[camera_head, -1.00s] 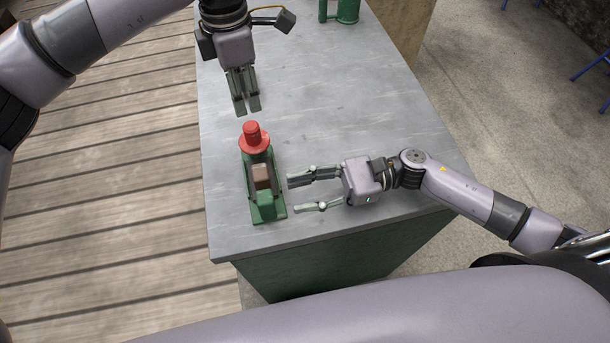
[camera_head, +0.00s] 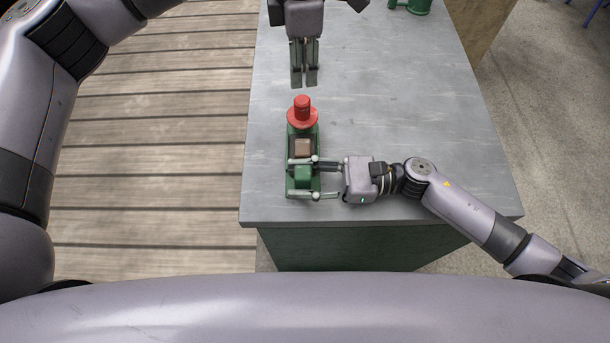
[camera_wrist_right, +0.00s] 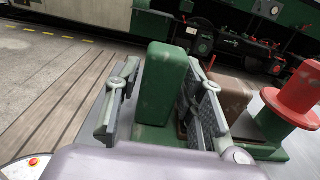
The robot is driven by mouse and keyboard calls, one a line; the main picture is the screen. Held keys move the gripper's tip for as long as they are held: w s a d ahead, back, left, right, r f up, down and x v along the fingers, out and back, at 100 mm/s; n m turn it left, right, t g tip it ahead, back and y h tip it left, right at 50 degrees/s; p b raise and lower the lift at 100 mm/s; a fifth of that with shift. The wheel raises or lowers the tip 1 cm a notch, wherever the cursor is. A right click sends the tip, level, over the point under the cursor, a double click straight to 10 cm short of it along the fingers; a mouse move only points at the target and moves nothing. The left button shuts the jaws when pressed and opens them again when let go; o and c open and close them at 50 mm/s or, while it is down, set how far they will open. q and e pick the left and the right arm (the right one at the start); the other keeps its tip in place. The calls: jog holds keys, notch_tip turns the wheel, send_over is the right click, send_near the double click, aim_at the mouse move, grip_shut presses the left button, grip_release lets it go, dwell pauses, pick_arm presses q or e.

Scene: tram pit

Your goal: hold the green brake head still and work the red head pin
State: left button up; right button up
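The green brake head (camera_head: 302,177) stands on the grey bench top near its front left corner. The red head pin (camera_head: 302,108), a knob on a wide flange, sits upright at its far end. My right gripper (camera_head: 316,178) is open, its fingers either side of the green upright block at the near end. In the right wrist view the green block (camera_wrist_right: 163,85) stands between the fingers, with a gap on the left; contact on the right is unclear. The red pin (camera_wrist_right: 297,95) is at the right. My left gripper (camera_head: 305,84) is empty, fingers close together, beyond the pin.
A brown block (camera_head: 302,147) sits on the brake head between pin and green block. Another green object (camera_head: 412,5) stands at the bench's far edge. Plank floor lies left.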

grip_shut()
jog(key=shift+o, duration=0.4)
grip_release()
jog(key=shift+c, duration=0.2)
grip_shut()
dwell(1.1)
dwell(0.6)
jog(key=shift+o, duration=1.9)
grip_release()
